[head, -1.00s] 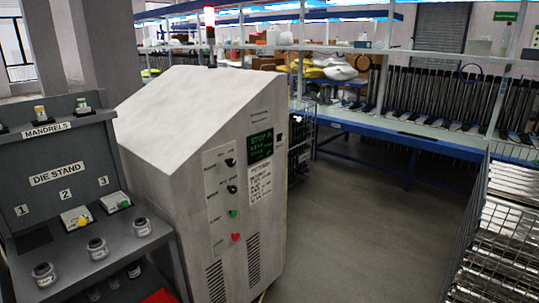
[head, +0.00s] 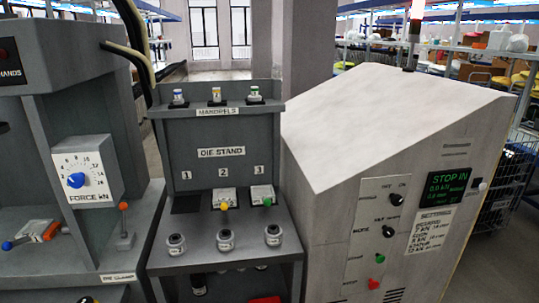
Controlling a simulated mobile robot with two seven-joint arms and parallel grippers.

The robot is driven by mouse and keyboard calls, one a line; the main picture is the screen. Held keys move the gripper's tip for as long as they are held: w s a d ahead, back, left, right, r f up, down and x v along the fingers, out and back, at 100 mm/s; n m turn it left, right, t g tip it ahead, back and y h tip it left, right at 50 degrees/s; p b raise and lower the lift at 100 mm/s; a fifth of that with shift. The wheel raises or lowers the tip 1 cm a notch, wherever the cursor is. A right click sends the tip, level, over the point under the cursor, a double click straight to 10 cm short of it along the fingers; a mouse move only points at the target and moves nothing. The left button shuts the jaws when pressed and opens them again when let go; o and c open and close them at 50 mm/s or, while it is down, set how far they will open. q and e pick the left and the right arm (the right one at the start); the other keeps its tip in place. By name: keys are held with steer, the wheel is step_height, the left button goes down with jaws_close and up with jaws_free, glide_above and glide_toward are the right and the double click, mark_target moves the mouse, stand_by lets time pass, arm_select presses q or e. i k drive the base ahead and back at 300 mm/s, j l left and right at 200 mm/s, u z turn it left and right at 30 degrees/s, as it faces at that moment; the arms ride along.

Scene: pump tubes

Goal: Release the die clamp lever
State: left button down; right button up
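A small upright lever with an orange-red knob (head: 124,206) stands on the grey press bench at the left of the head view. A white label (head: 118,277) on the bench's front edge below it seems to read "DIE CLAMP", though the print is blurred. The lever's rod looks about vertical on a small grey base. Neither of my grippers is in view.
A force dial box (head: 88,170) with a blue knob is left of the lever. A white block with blue and orange ends (head: 35,234) lies farther left. The grey die stand (head: 222,150) and the control cabinet (head: 370,130) stand to the right.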

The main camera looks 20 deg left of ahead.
mark_target(123, 207)
steer(key=i+l+u, duration=0.15)
steer(key=i+u, duration=0.2)
steer(key=u, duration=0.15)
steer(key=i+l+u, duration=0.3)
steer(key=u, duration=0.2)
steer(key=i+l+u, duration=0.25)
steer(key=l, duration=0.15)
